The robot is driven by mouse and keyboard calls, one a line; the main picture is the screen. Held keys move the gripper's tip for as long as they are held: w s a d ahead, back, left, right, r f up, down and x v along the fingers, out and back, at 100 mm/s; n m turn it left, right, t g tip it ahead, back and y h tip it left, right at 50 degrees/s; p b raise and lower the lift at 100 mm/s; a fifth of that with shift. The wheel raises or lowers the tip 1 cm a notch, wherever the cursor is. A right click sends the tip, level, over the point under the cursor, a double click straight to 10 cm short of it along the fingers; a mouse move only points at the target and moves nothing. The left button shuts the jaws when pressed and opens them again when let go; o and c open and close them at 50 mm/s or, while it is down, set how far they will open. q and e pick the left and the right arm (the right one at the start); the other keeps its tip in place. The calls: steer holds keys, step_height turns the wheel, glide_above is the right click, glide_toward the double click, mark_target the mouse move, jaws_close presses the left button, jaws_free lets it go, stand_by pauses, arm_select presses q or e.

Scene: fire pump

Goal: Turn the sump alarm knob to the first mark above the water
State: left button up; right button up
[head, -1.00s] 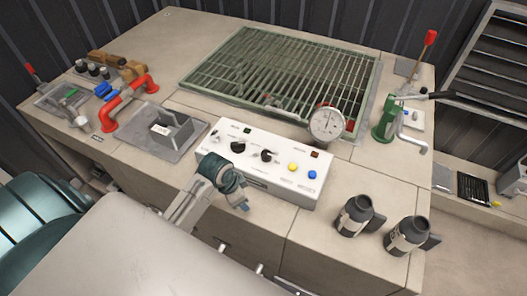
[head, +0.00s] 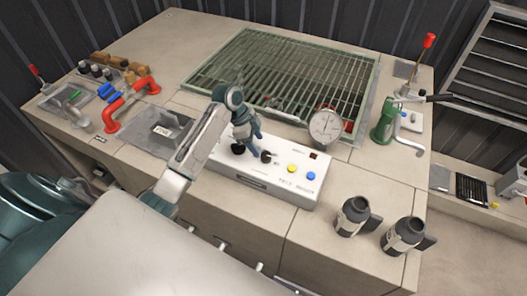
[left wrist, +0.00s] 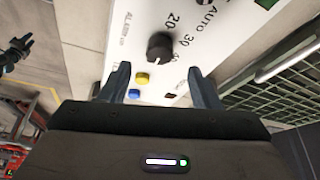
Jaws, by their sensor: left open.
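The white control panel (head: 255,180) sits at the bench's front edge. Its black alarm knob (left wrist: 160,47) shows in the left wrist view, with printed "20" and "30" beside it. My left gripper (head: 252,142) is open over the panel in the head view and partly covers it. In the left wrist view its two fingers (left wrist: 158,80) point toward the knob, one to each side in the picture, with nothing between them. Another black knob (head: 238,148) is on the panel. The sump lies under the green grating (head: 300,70); its water level is hard to read.
A round white gauge (head: 325,126) stands behind the panel's right end. Yellow (head: 291,168) and blue (head: 311,176) buttons lie right of the knobs. Two dark canisters (head: 352,216) stand at the front right. A red pipe (head: 128,102) and a green hand pump (head: 385,122) flank the grating.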

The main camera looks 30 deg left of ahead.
mark_target(264, 155)
arm_select(q)
steer(key=p+x, duration=0.1)
steer(key=x, duration=0.4)
steer(key=shift+d+f+p, duration=0.15)
steer(key=shift+f+p, duration=0.15)
steer(key=shift+p, duration=0.1)
steer(key=shift+w+d+f, duration=0.1)
steer(key=shift+d+f, duration=0.05)
steer(key=shift+f, duration=0.4)
steer(key=c, duration=1)
